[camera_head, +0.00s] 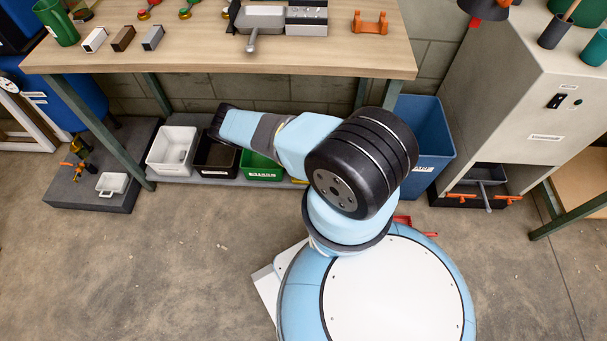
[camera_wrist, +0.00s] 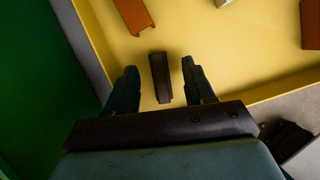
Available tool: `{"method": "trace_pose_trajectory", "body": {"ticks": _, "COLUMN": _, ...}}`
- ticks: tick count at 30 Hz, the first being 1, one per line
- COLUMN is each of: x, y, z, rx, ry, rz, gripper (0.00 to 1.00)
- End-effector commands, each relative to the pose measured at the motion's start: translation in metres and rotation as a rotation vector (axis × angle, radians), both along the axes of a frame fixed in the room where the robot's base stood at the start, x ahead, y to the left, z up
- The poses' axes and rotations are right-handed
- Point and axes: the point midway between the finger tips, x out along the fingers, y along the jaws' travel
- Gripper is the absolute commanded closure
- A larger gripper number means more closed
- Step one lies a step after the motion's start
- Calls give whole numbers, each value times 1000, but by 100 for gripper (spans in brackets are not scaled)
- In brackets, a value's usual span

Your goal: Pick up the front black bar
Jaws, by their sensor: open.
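A black bar (camera_wrist: 160,78) lies on the yellow floor of a container in the wrist view. My gripper (camera_wrist: 159,66) is open, with one finger on each side of the bar and a visible gap on both sides. Nothing is held. I cannot tell how far above the floor the fingertips are. No second black bar shows clearly.
The yellow container's wall (camera_wrist: 94,50) runs close on the left, beside a green surface (camera_wrist: 35,90). Orange-brown pieces (camera_wrist: 133,15) lie farther in. In the head view, a white bin (camera_head: 172,150) and green bin (camera_head: 262,168) stand below the workbench (camera_head: 200,52).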

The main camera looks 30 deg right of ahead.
Motion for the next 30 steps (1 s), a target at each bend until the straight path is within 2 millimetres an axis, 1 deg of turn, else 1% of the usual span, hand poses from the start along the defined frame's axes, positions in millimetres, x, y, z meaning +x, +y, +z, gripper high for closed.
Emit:
{"method": "trace_pose_trajectory", "body": {"ticks": 1, "x": 1, "y": -1, "z": -4, "rx": 0, "ry": 0, "rz": -1, "gripper": 47}}
{"method": "trace_pose_trajectory", "body": {"ticks": 4, "x": 3, "y": -2, "z": -9, "rx": 0, "ry": 0, "rz": -1, "gripper": 47}}
{"method": "trace_pose_trajectory", "body": {"ticks": 11, "x": 3, "y": -3, "z": -10, "rx": 0, "ry": 0, "rz": -1, "gripper": 47}}
{"method": "trace_pose_trajectory", "body": {"ticks": 14, "x": 3, "y": -3, "z": -10, "rx": 0, "ry": 0, "rz": -1, "gripper": 55}}
{"method": "trace_pose_trajectory", "body": {"ticks": 28, "x": 2, "y": -3, "z": -10, "rx": 0, "ry": 1, "rz": -1, "gripper": 100}}
{"method": "trace_pose_trajectory", "body": {"ticks": 30, "x": 2, "y": -3, "z": -10, "rx": 0, "ry": 1, "rz": -1, "gripper": 100}}
